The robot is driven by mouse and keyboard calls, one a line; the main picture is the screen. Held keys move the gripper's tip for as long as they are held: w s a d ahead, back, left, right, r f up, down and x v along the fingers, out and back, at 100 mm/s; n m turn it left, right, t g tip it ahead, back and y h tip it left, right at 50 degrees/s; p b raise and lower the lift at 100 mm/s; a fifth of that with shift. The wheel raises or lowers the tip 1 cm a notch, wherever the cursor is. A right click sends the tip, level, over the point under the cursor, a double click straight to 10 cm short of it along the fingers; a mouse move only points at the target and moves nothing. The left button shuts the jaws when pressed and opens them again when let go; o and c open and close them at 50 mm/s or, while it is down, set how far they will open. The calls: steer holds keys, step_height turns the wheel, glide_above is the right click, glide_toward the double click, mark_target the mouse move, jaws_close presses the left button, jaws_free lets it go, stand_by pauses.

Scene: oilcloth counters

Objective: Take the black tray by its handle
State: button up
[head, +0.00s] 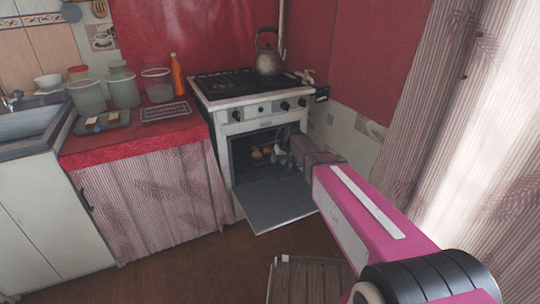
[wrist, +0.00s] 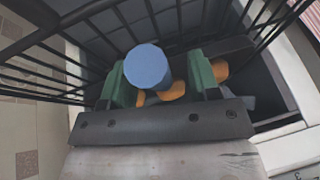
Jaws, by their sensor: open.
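My gripper (wrist: 158,82) reaches into the open oven (head: 262,150); its two green fingers stand apart. In the wrist view, a blue round-topped thing (wrist: 148,66) shows between the fingers, with orange pieces (wrist: 175,91) beside and below it. I cannot tell whether the fingers touch either. Dark bars (wrist: 75,50) run around the fingers. In the head view, small orange things (head: 257,154) sit inside the oven, on something dark. I cannot clearly make out the black tray or its handle; my arm and the dim oven hide part of this area.
The oven door (head: 274,205) hangs open below my arm. A kettle (head: 267,60) stands on the stove. The red counter (head: 140,141) at left holds jars, an orange bottle (head: 178,76) and a grey tray (head: 103,123). A wooden stool (head: 308,281) stands on the floor in front.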

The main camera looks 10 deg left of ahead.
jaws_close()
steer(key=shift+r, duration=0.1)
